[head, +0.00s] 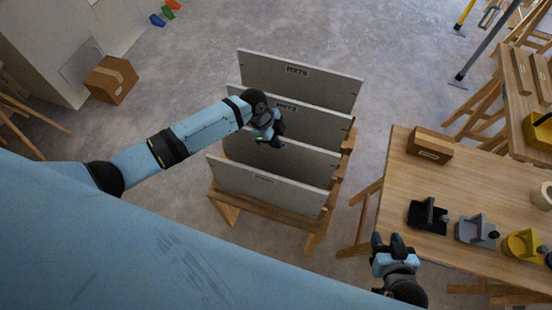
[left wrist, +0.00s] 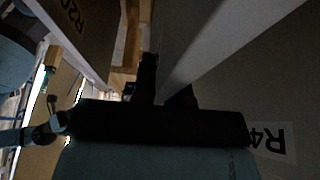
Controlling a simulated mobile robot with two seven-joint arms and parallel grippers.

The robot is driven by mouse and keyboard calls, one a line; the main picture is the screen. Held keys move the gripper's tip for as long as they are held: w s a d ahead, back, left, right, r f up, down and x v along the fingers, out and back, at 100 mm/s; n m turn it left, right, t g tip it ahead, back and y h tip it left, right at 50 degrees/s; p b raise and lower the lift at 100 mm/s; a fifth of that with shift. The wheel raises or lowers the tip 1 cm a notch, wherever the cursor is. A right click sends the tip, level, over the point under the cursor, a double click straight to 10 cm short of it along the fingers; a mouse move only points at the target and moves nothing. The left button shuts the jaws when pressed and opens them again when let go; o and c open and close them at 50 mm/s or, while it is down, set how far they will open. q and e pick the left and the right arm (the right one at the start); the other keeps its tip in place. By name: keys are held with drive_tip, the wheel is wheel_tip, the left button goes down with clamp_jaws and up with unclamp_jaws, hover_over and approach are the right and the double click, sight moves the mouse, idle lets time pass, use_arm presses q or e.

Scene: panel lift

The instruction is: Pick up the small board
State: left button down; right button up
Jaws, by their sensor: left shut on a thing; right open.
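Several grey boards stand upright in a wooden rack in the head view: a back board (head: 300,82), a second board (head: 310,125), a third board (head: 300,164) and a front board (head: 265,187). Which one is the small board I cannot tell for sure. My left gripper (head: 270,142) is shut on the top edge of the third board, as far as I can see. In the left wrist view a pale board edge (left wrist: 200,65) runs into the dark fingers (left wrist: 165,85). My right gripper (head: 387,238) is open and empty, beside the table's left edge.
The wooden rack (head: 265,209) stands on open concrete floor. A wooden table (head: 398,180) at right holds a cardboard box (head: 430,145) and black, grey and yellow tools. Another box (head: 111,80) lies at upper left. Labelled boards flank the fingers closely in the wrist view.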

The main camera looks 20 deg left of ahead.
use_arm(q)
drive_tip(key=shift+r, duration=0.1)
drive_tip(key=shift+w, duration=0.1)
drive_tip(key=shift+r, duration=0.45)
wheel_tip(320, 180, up, 19)
drive_tip(key=b, duration=0.1)
drive_tip(key=shift+b, duration=0.4)
idle(0.4)
